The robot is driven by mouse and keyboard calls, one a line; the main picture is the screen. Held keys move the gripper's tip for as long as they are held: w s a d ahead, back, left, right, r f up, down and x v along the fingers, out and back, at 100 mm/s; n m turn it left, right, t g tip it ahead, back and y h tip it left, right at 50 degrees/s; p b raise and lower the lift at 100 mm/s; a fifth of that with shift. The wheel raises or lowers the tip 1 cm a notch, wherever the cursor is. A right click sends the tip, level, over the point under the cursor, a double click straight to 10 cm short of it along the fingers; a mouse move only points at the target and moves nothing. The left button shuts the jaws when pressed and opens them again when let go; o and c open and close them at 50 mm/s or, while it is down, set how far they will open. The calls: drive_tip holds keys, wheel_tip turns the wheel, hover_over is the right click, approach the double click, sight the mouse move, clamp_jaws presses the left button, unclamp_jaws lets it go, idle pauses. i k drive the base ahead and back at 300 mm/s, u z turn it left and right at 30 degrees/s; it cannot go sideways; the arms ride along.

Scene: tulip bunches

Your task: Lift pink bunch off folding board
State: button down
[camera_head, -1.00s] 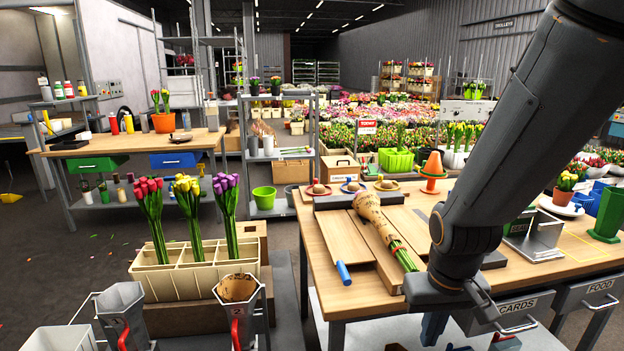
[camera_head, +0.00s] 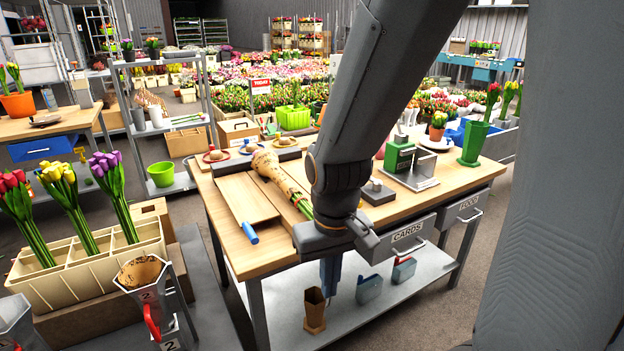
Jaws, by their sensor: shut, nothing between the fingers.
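A bunch wrapped in brown paper (camera_head: 266,165) lies on the wooden folding board (camera_head: 245,198), its green stems pointing toward me. Its blossoms are hidden by the paper, so I cannot see their colour. The board has a blue handle (camera_head: 250,233) at its near end. My arm hides the board's right part and the stem ends. My gripper (camera_head: 330,283) hangs down in front of the table's near edge, lower than the tabletop. It is shut and empty, apart from the bunch.
The table (camera_head: 275,260) has a lower shelf with a brown pot (camera_head: 315,310) and blue items. Drawers (camera_head: 408,235) front its right side. At left a cream crate (camera_head: 85,270) holds tulip bunches. Straw-hat-like items (camera_head: 285,141) stand behind the board.

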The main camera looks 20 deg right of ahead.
sight(265, 162)
drive_tip(key=u, duration=2.2)
drive_tip(key=k, duration=1.05)
drive_tip(key=z, duration=1.3)
drive_tip(key=i, duration=0.9)
drive_tip(key=z, duration=0.05)
